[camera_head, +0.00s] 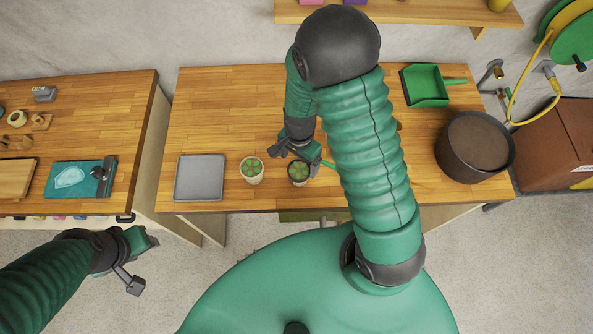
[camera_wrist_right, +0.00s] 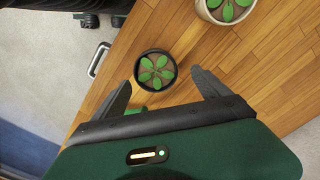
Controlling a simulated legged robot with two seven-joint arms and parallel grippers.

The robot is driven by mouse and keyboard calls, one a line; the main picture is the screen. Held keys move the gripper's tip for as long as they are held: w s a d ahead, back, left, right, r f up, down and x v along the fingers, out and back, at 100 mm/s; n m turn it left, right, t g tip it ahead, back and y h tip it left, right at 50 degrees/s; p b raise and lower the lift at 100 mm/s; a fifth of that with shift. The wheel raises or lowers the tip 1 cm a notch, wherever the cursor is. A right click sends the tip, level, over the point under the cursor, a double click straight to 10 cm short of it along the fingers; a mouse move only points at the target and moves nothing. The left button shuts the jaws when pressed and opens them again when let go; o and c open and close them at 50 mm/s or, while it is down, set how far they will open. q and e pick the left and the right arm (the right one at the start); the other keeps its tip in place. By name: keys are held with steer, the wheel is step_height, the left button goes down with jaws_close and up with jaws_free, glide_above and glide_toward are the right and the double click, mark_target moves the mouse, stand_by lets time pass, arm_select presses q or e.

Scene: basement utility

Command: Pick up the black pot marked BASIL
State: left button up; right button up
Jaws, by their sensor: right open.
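A small black pot (camera_head: 298,173) with a green leafy plant stands near the front edge of the wooden workbench. In the right wrist view the black pot (camera_wrist_right: 155,70) lies just beyond and between the fingertips. No lettering on it is readable from above. My right gripper (camera_head: 302,157) is open and empty, close to the pot, with its fingers pointing toward it; in the wrist view its fingers (camera_wrist_right: 161,80) are spread wide. My left gripper (camera_head: 146,264) is over the floor at the lower left, away from the bench, with its fingers apart.
A pale pot (camera_head: 251,171) with a similar plant stands left of the black pot. A grey tray (camera_head: 200,178) is further left. A large dark pot of soil (camera_head: 475,146) and a green dustpan (camera_head: 428,86) stand right. The bench's rear left is clear.

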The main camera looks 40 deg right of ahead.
mark_target(300, 171)
steer(key=shift+d+f, duration=0.1)
steer(key=shift+f, duration=0.25)
steer(key=f, duration=0.1)
steer(key=s+f+p, duration=0.1)
steer(key=f, duration=0.1)
steer(key=shift+s+a+f+p, duration=0.1)
steer(key=shift+s+a+p, duration=0.1)
steer(key=shift+s+p, duration=0.1)
steer(key=shift+a+f, duration=0.15)
steer(key=shift+f, duration=0.15)
steer(key=shift+w+a+f, duration=0.15)
steer(key=shift+w+f, duration=0.1)
steer(key=shift+w, duration=0.4)
steer(key=shift+c, duration=2)
steer(key=shift+s+d+r, duration=0.1)
steer(key=shift+s+d, duration=0.25)
steer(key=c, duration=0.7)
steer(key=shift+w, duration=0.1)
steer(key=c, duration=0.5)
steer(key=shift+w+a, duration=0.1)
steer(key=shift+c, duration=0.7)
arm_select(q)
steer(key=shift+s+a+r, duration=0.1)
steer(key=shift+s+r, duration=0.25)
steer(key=shift+r, duration=0.2)
steer(key=shift+s+a+r, duration=0.1)
steer(key=shift+s+r, duration=0.2)
steer(key=shift+r, duration=0.2)
arm_select(e)
steer(key=shift+a, duration=0.1)
